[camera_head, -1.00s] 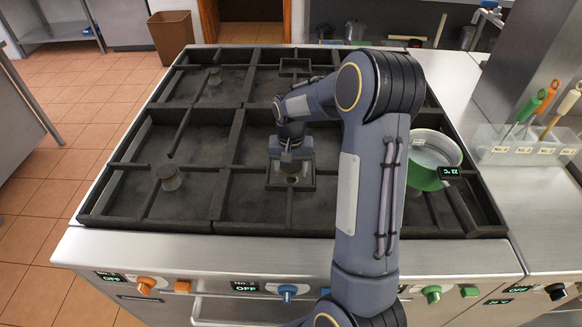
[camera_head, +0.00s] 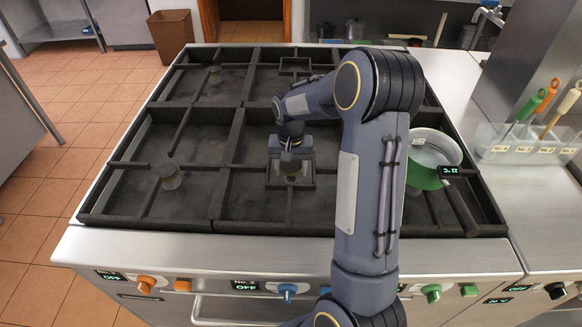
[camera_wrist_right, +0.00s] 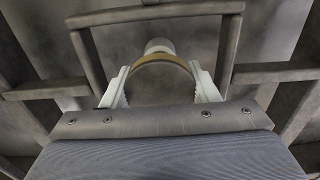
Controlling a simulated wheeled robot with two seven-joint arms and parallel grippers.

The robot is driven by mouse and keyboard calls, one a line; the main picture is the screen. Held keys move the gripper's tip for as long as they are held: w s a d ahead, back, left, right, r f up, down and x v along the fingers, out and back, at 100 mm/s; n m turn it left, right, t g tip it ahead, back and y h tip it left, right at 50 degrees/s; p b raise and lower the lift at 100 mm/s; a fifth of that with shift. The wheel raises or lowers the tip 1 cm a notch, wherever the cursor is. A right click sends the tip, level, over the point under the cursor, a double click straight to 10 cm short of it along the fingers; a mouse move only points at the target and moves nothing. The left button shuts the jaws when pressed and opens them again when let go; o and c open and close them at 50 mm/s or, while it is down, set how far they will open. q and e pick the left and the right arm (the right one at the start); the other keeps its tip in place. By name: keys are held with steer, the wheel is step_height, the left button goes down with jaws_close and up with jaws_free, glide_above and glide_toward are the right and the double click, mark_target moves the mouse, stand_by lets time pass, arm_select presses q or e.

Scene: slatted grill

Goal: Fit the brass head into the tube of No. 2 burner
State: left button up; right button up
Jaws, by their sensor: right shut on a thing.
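My right gripper (camera_head: 290,166) points down over the small square frame of the grate above No. 2 burner, behind the blue knob. In the right wrist view its two pale fingers (camera_wrist_right: 160,88) are shut on the brass head (camera_wrist_right: 160,60), which shows as a curved brass rim between them. A pale round piece (camera_wrist_right: 160,45), probably the burner's tube, shows just beyond the rim. Whether the head touches or sits in the tube cannot be told. In the head view the head is mostly hidden by the gripper. My left gripper is not in view.
Dark grate bars (camera_head: 236,160) surround the gripper closely. A capped burner (camera_head: 169,177) stands to the left. The No. 2 display (camera_head: 245,285) reads OFF.

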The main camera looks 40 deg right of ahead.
mark_target(291, 177)
steer(key=shift+f+b, duration=1.45)
steer(key=shift+f, duration=0.5)
steer(key=o, duration=1.1)
step_height(291, 177, up, 8)
steer(key=shift+f, duration=0.1)
